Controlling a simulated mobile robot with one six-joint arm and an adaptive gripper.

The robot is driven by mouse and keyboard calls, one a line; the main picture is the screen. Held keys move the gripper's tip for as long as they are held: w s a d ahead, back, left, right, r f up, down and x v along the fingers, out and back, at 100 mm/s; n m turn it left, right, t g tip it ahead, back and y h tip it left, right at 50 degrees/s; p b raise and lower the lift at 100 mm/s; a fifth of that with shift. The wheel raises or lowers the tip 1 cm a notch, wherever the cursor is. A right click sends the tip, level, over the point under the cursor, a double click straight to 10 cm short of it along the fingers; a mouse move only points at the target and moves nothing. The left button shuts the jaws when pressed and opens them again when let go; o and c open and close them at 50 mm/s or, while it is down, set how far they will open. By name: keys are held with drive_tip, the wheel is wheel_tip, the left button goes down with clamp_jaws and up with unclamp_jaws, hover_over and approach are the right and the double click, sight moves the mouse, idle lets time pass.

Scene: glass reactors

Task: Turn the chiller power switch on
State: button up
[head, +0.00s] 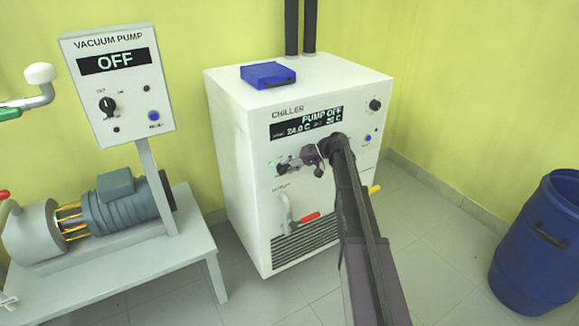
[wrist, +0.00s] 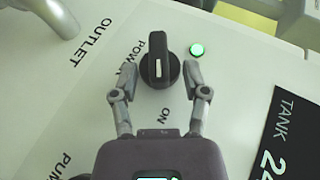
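The chiller (head: 240,135) is a white cabinet; its display shows PUMP OFF and temperatures. Its power switch is a black rotary knob (wrist: 157,45) beside the POWER label in the wrist view. The knob's grip bar stands upright in that view, with a white mark on its lower half, on the side of the ON label. A green light (wrist: 197,49) beside it is lit. My gripper (wrist: 160,71) is open, one finger on each side of the knob with small gaps visible. In the head view my gripper (head: 300,161) is at the chiller front and partly hides that area.
An outlet pipe with a red handle (head: 308,218) and a yellow handle (head: 374,189) stick out below. Another knob (head: 375,105) and a blue button (head: 367,138) are at the upper right. The vacuum pump panel (head: 117,80) stands left, a blue barrel (head: 540,265) right.

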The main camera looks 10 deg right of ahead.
drive_tip(key=shift+r+h+p, duration=0.3)
drive_tip(key=shift+h+p, duration=0.2)
drive_tip(key=shift+p, duration=0.4)
